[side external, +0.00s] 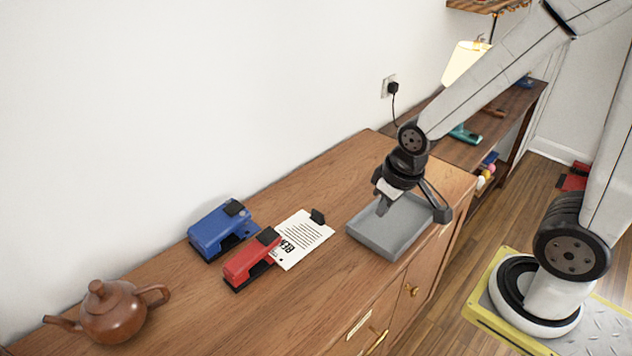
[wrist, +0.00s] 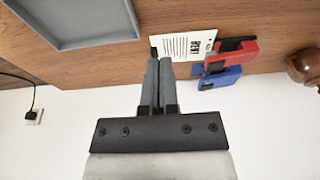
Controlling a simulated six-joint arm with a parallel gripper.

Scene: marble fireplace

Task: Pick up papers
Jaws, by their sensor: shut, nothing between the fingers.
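The papers (side external: 302,240) lie on the wooden cabinet top as a white printed sheet with a black clip (side external: 318,216) at one end. The papers also show in the wrist view (wrist: 183,45), beyond my fingertips. My gripper (side external: 382,210) is above the grey tray (side external: 358,241), to the right of the papers in the side view. In the wrist view my gripper (wrist: 158,60) has its fingers together with nothing between them. The gripper is apart from the papers.
A red hole punch (side external: 250,258) touches or overlaps the papers' left end; I cannot tell which. A blue hole punch (side external: 218,232) stands behind it. A brown teapot (side external: 112,312) is at the far left. Bare wood lies between papers and tray.

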